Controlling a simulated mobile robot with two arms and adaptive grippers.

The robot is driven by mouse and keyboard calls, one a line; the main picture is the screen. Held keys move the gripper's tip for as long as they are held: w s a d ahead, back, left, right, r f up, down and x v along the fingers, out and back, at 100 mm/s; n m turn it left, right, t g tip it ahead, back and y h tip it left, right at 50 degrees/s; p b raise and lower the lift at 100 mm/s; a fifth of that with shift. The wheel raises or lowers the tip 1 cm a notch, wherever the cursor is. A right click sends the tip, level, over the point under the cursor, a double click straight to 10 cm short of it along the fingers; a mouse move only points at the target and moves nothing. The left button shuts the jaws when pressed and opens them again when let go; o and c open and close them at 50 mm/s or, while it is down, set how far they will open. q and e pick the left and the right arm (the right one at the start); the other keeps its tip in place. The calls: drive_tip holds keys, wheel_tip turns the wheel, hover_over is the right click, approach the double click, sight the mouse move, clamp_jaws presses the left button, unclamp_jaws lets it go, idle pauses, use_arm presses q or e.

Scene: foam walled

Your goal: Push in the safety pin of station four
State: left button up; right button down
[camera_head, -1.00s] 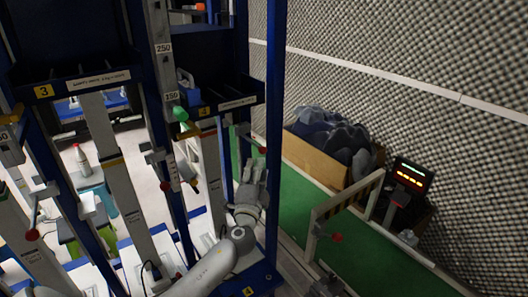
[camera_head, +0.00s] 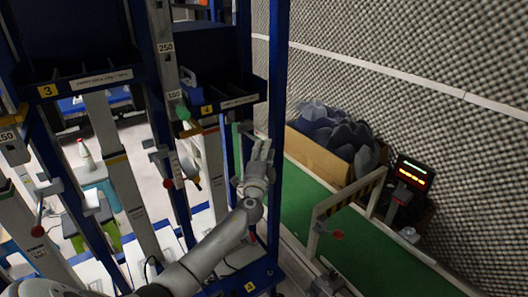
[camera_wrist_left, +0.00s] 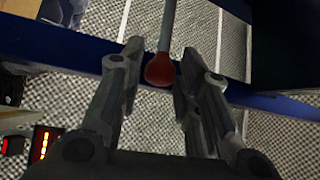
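Station four is marked by a yellow "4" label (camera_head: 207,110) on the blue rack in the head view. My left gripper (camera_head: 261,147) is raised beside the rack's right blue post, in front of station four. In the left wrist view, the gripper (camera_wrist_left: 160,75) is open, its fingers spread left and right. A red round knob (camera_wrist_left: 160,70) on a grey rod (camera_wrist_left: 167,25) shows between the fingers, apparently touching neither. In the head view, the gripper hides this knob. I cannot tell which part of station four is the safety pin. My right gripper is not in view.
A blue post (camera_head: 276,110) stands close by my left gripper. To the right are a green conveyor (camera_head: 365,262), a cardboard box (camera_head: 318,153) of dark foam pieces and a lit display (camera_head: 411,175). Another red knob (camera_head: 168,184) sticks out left of station four's column.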

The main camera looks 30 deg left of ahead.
sight(250, 137)
use_arm(q)
clamp_jaws()
drive_tip(key=shift+a+f+b, duration=0.1)
drive_tip(key=shift+a+b, duration=0.1)
drive_tip(key=shift+b, duration=0.1)
drive_tip(key=w+a+b, duration=0.1)
drive_tip(key=a, duration=0.1)
drive_tip(key=w+a+b, duration=0.1)
drive_tip(key=a+b, duration=0.1)
drive_tip(key=a, duration=0.1)
drive_tip(key=w+a+b, duration=0.1)
drive_tip(key=a+b, duration=0.1)
drive_tip(key=shift+w+a+r, duration=0.1)
drive_tip(key=shift+a+r, duration=0.15)
drive_tip(key=shift+a, duration=0.1)
drive_tip(key=shift+o, duration=0.9)
unclamp_jaws()
drive_tip(key=shift+w+a+f, duration=0.1)
drive_tip(key=shift+f, duration=0.05)
